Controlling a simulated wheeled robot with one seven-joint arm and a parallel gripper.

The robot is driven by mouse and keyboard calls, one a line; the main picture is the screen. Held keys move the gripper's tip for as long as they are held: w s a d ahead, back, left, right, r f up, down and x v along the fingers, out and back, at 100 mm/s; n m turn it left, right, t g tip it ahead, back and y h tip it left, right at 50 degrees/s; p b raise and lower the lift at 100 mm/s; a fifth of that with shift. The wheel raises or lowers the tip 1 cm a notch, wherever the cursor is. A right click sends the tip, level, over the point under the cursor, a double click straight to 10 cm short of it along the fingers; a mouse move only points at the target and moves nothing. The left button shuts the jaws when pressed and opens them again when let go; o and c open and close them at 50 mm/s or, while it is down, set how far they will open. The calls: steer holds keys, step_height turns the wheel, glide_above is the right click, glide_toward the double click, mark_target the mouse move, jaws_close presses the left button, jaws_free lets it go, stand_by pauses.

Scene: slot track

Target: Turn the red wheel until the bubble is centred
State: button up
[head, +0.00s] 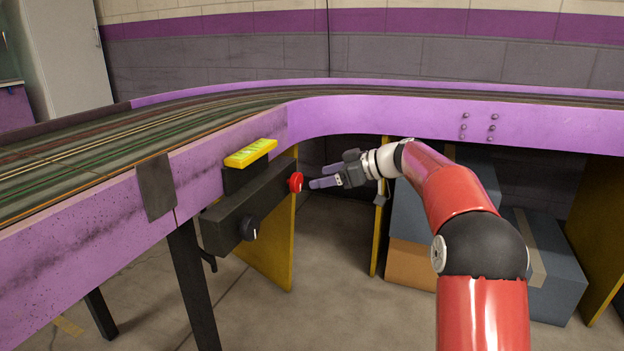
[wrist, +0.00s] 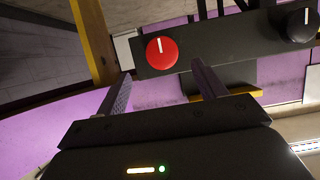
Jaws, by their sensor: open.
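The red wheel (head: 296,182) is a small round knob on the right end of a dark box under the purple track edge. In the wrist view the red wheel (wrist: 161,52) shows a white line pointing roughly up. My gripper (head: 316,184) is open, its two purple-grey fingers just right of the wheel. In the wrist view my gripper (wrist: 160,78) has a finger on either side below the wheel, apart from it and empty. A yellow-green level (head: 250,153) sits above the box; its bubble is too small to tell.
A black knob (head: 249,227) with a white mark is on the same dark box (head: 222,228), and also shows in the wrist view (wrist: 301,25). A yellow panel (head: 272,250) stands behind the box. Grey-blue boxes (head: 548,262) stand under the track at right.

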mark_target(300, 181)
steer(key=x, duration=0.7)
steer(key=shift+s+a, duration=0.15)
steer(key=shift+a, duration=0.05)
steer(key=shift+c, duration=0.3)
steer(key=c, duration=0.9)
steer(key=shift+p, duration=0.3)
